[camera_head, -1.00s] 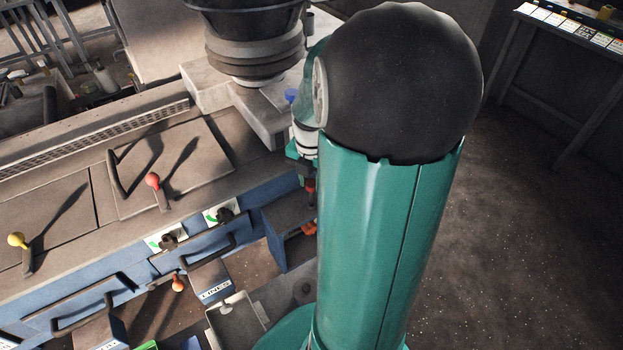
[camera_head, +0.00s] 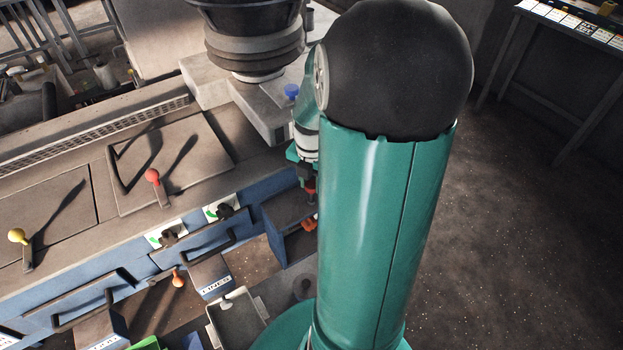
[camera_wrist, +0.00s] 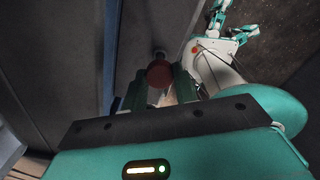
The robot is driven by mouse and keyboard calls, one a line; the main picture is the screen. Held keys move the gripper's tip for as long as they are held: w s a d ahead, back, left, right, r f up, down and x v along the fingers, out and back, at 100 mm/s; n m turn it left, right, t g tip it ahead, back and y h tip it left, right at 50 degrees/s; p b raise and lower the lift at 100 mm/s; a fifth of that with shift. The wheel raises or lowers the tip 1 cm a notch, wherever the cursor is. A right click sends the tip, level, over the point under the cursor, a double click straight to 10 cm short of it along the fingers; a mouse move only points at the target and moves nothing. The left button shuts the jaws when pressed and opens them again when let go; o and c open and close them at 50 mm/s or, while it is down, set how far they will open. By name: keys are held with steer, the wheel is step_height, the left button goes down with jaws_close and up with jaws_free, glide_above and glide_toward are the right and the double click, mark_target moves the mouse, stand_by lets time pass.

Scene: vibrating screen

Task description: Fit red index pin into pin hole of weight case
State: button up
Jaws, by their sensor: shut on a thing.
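My gripper (camera_wrist: 158,92) is shut on the red index pin (camera_wrist: 160,74), whose round red head shows between the two fingers in the wrist view. A dark tip shows just beyond the head. In the head view my gripper (camera_head: 307,174) points down beside the blue case (camera_head: 285,212) at the machine's right end, which looks like the weight case. A bit of red (camera_head: 310,187) shows under the fingers. An orange-red part (camera_head: 309,223) sits lower, beside the case. My arm hides much of this area. I cannot make out the pin hole or tell whether the pin touches the case.
Levers with a red knob (camera_head: 152,175) and a yellow knob (camera_head: 17,236) stand on the machine top at left. A metal tray (camera_head: 238,322) and a blue box marked FINES (camera_head: 212,278) lie below. The floor at right is clear.

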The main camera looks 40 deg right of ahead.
mark_target(311, 185)
steer(key=shift+f, duration=1.05)
steer(key=o, duration=1)
steer(key=shift+o, duration=0.2)
steer(key=shift+r, duration=0.1)
step_height(311, 185, up, 14)
steer(key=shift+f, duration=0.2)
steer(key=s+a+r+m+t, duration=0.1)
steer(key=a+r+m+t, duration=0.1)
steer(key=a+m, duration=0.5)
steer(key=s+a+r+m+t, duration=0.1)
steer(key=s+a+r+m, duration=0.1)
steer(key=a+m, duration=0.5)
steer(key=s+a+r+m+t, duration=0.1)
steer(key=a+r+m+t, duration=0.1)
steer(key=a+m, duration=0.5)
steer(key=a+r, duration=0.1)
steer(key=a, duration=0.2)
steer(key=shift+s+a+r+t, duration=0.2)
steer(key=shift+s+r+t, duration=0.1)
steer(key=shift+s, duration=0.1)
